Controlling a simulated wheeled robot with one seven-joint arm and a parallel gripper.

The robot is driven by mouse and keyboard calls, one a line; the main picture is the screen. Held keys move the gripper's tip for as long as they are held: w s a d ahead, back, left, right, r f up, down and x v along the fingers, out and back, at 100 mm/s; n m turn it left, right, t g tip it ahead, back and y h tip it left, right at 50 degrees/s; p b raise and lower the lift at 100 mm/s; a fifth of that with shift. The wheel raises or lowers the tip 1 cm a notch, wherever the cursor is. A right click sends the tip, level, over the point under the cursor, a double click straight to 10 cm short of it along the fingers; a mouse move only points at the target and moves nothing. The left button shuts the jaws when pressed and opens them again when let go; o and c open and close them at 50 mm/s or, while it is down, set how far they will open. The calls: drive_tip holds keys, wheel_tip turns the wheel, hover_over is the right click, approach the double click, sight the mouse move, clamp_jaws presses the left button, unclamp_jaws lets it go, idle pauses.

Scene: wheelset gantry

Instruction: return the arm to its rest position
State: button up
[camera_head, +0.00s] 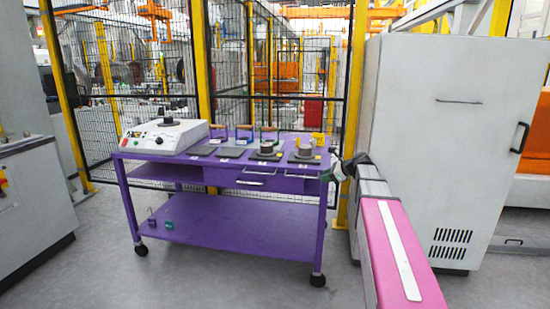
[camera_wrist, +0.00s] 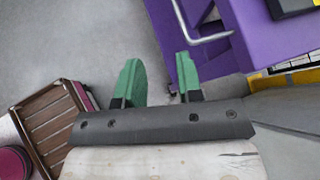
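My gripper shows in the wrist view (camera_wrist: 160,80) with its two green fingers apart and nothing between them. In the head view my gripper (camera_head: 335,172) is at the right end of the purple cart (camera_head: 240,222), near its top edge; part of it is hidden by my wrist. My pink arm reaches forward from the lower right of the head view. In the wrist view the cart (camera_wrist: 268,45) is at upper right, with a drawer handle (camera_wrist: 202,34) beside the right finger. I cannot tell the exact gap between gripper and cart.
A white device (camera_head: 165,135) and dark round parts (camera_head: 304,150) on mats stand on the cart top. A tall grey cabinet (camera_head: 450,140) is close to my arm on the right. Mesh fencing (camera_head: 270,70) stands behind. Grey floor (camera_head: 110,270) is clear in front.

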drive_tip(key=s+a+f+n+g+h, duration=0.2)
drive_tip(key=s+f+n+g+h, duration=0.1)
drive_tip(key=s+f+n, duration=0.7)
drive_tip(key=s+a+f+n+g+h, duration=0.2)
drive_tip(key=s+f+n+h, duration=0.4)
drive_tip(key=s+f+n, duration=0.4)
drive_tip(key=s+f, duration=0.4)
drive_tip(key=s, duration=0.4)
drive_tip(key=shift+s+f+n+g, duration=0.3)
drive_tip(key=shift+s+f+g, duration=0.05)
drive_tip(key=shift+f+g, duration=0.05)
